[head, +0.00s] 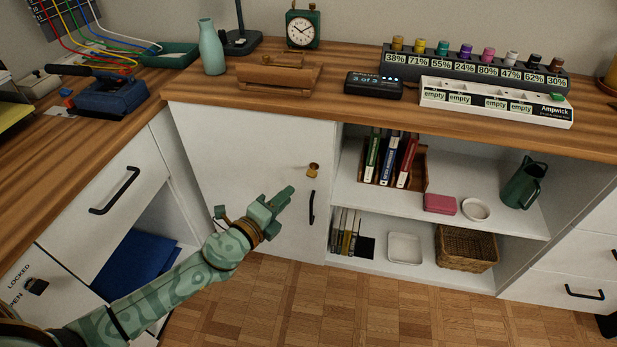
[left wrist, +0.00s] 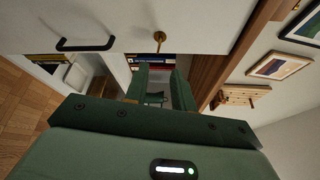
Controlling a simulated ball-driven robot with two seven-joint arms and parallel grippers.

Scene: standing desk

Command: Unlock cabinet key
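The brass key (head: 313,170) sits in the white cabinet door (head: 250,150), above the black vertical handle (head: 311,207). The door is closed. The key (left wrist: 160,37) also shows in the left wrist view, past the fingertips and roughly in line with the gap between them. My left gripper (head: 287,197) is in front of the door, below and left of the key in the head view, apart from it. In the left wrist view its two fingers (left wrist: 161,72) stand apart with nothing between them. My right gripper is not in view.
Open shelves (head: 480,212) with books, a pink box and a wicker basket (head: 466,248) lie right of the door. The wooden desktop (head: 330,110) overhangs it. At lower left, a black knob (head: 36,286) sits by LOCKED and OPEN labels. The floor below is clear.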

